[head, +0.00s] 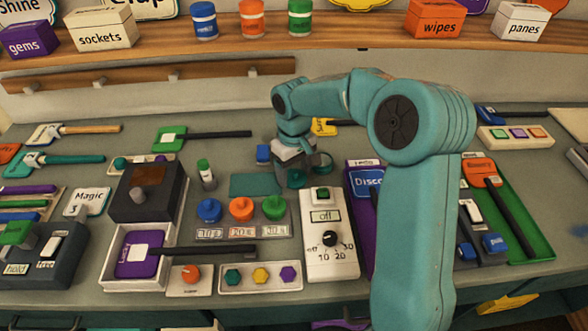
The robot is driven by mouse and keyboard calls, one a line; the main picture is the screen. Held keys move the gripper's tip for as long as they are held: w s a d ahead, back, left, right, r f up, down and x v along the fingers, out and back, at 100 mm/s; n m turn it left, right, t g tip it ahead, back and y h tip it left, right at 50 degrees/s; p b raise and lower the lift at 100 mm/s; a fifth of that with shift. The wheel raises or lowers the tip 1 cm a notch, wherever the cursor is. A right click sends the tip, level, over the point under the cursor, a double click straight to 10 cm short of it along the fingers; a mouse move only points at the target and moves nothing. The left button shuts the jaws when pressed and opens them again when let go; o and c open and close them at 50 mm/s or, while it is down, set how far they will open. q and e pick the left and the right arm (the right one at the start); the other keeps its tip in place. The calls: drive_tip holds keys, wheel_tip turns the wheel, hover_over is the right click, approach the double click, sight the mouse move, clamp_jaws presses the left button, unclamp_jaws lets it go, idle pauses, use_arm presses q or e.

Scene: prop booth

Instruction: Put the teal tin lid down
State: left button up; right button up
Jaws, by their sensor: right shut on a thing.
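My right arm comes in from the right and reaches over the table. Its gripper (299,174) points down at the middle of the table, just right of a flat teal mat (254,185). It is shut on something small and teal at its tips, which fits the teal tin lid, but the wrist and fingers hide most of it. I cannot tell whether the held thing touches the table. My left gripper is not in view.
A small blue block (263,153) lies just left of the wrist. A shelf (330,37) runs behind.

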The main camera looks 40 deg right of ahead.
sight(293, 171)
drive_tip(key=shift+f+b, duration=0.3)
drive_tip(key=shift+f, duration=0.3)
drive_tip(key=o, duration=1)
drive_tip(key=shift+r, duration=0.25)
wheel_tip(293, 171, up, 13)
drive_tip(key=shift+f+p, duration=0.1)
drive_tip(key=shift+p, duration=0.65)
